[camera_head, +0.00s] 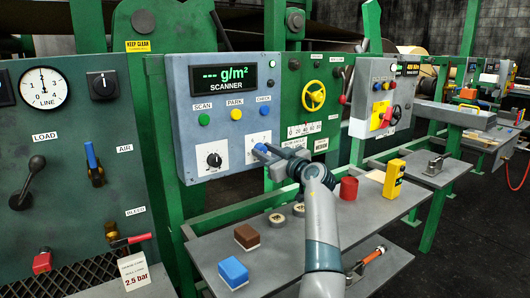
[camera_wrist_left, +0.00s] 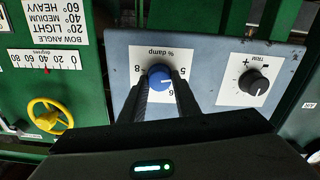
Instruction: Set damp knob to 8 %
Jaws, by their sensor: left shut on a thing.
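The blue damp knob (camera_wrist_left: 158,77) sits on a white plate marked "% damp" (camera_wrist_left: 160,55), upside down in the left wrist view. Its pale pointer mark faces toward the right of that view; some numbers around it are hidden by the fingers, so the exact reading cannot be told. My left gripper (camera_wrist_left: 160,88) has one finger on each side of the knob and is shut on it. In the head view the left gripper (camera_head: 266,154) reaches the lower right of the blue-grey scanner panel (camera_head: 228,91), largely covering the knob. My right gripper is not in view.
A black knob on a white plate (camera_head: 214,160) is left of the damp knob. A yellow handwheel (camera_head: 313,96) and a scale (camera_head: 303,130) are to the right.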

